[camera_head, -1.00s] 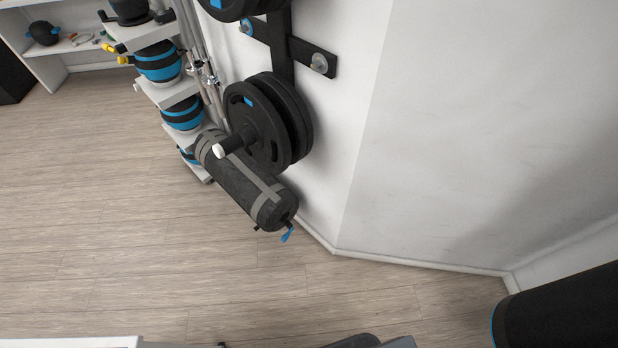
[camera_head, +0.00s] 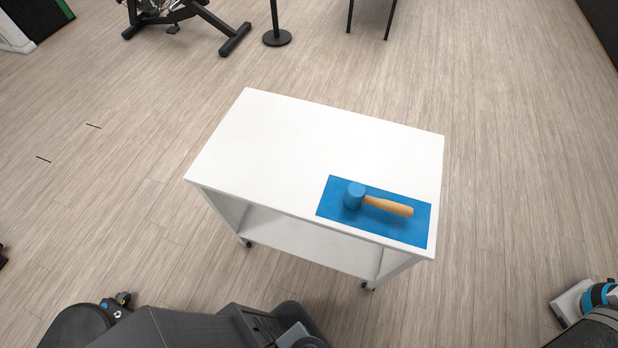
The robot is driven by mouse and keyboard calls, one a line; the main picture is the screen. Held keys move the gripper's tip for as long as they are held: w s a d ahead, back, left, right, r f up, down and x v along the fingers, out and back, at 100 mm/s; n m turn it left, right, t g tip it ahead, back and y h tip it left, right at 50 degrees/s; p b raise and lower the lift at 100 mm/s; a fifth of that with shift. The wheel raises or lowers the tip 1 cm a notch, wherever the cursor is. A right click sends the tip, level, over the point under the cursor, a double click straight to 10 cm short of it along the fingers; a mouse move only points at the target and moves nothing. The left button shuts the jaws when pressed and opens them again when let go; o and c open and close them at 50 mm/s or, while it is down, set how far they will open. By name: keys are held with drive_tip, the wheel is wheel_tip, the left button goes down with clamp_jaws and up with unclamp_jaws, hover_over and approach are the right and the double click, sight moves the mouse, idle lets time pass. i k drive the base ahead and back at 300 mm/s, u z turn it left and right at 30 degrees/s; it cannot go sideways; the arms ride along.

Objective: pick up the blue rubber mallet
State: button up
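The blue rubber mallet (camera_head: 356,195) lies on its side on a blue mat (camera_head: 340,212). Its blue head is to the left and its wooden handle (camera_head: 388,206) points right. The mat lies at the near right corner of a white table (camera_head: 290,130) with wheels. Dark parts of my own arm show at the bottom of the view, below and apart from the table. My gripper's fingertips cannot be made out.
The rest of the tabletop is bare, and a lower shelf (camera_head: 300,240) shows under it. Exercise equipment (camera_head: 190,25) and a post on a round base (camera_head: 277,38) stand beyond. A blue and white object (camera_head: 585,300) is at the lower right.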

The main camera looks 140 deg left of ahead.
sight(357, 194)
drive_tip(key=u, duration=3.6)
drive_tip(key=k, duration=0.4)
drive_tip(key=u, duration=0.75)
drive_tip(key=i, duration=0.8)
drive_tip(key=z, duration=0.5)
